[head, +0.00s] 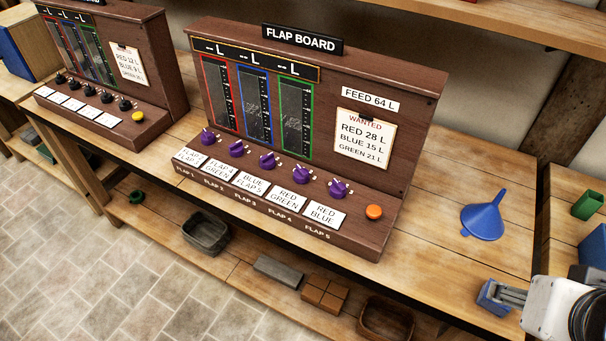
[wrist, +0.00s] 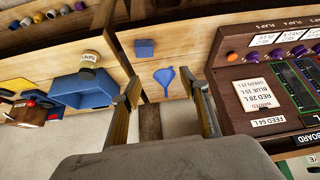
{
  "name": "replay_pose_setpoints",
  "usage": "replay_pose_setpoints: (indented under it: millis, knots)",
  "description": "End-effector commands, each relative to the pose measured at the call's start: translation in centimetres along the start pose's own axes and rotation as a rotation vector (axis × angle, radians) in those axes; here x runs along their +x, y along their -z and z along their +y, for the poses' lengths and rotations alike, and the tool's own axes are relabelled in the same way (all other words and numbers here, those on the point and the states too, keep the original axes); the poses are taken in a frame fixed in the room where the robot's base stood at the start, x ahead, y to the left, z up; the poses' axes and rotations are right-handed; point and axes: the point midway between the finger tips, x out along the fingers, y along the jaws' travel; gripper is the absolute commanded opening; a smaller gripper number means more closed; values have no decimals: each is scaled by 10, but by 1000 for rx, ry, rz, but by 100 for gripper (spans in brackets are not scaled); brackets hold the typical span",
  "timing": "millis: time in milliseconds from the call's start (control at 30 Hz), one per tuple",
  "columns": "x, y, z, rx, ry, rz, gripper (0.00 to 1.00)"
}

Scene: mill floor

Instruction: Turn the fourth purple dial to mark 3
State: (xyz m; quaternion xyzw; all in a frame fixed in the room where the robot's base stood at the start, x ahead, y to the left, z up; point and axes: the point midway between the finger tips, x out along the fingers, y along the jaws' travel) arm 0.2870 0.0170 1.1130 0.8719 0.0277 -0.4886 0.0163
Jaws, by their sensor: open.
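The flap board (head: 414,110) is a dark wooden panel with a row of purple dials along its sloped base. The fourth purple dial (head: 300,174) stands above the "RED GREEN" card (head: 287,198) and the FLAP 4 label. Its pointer setting is too small to read. The fourth dial also shows at the upper right of the wrist view (wrist: 279,54), where the board appears upside down. My gripper (wrist: 164,95) is open and empty, with its fingers apart over the table beside the board. In the head view my gripper (head: 512,296) is at the lower right, far from the dial.
The fifth purple dial (head: 338,189) and an orange button (head: 374,212) sit right of the fourth; the third dial (head: 267,160) is left. A blue funnel (head: 484,215) and a blue block (head: 488,299) lie on the table. A similar board with black dials (head: 105,97) stands farther left.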

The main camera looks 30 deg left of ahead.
Motion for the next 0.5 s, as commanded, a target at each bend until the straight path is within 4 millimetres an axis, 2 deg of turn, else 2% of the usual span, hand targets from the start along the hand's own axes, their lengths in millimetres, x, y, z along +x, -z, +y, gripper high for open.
replay_pose_setpoints:
  millis: [200,500]
  knots:
    - [30,37,-24,-64,40,57,45]
    - [69,82,-66,-145,101,146,45]
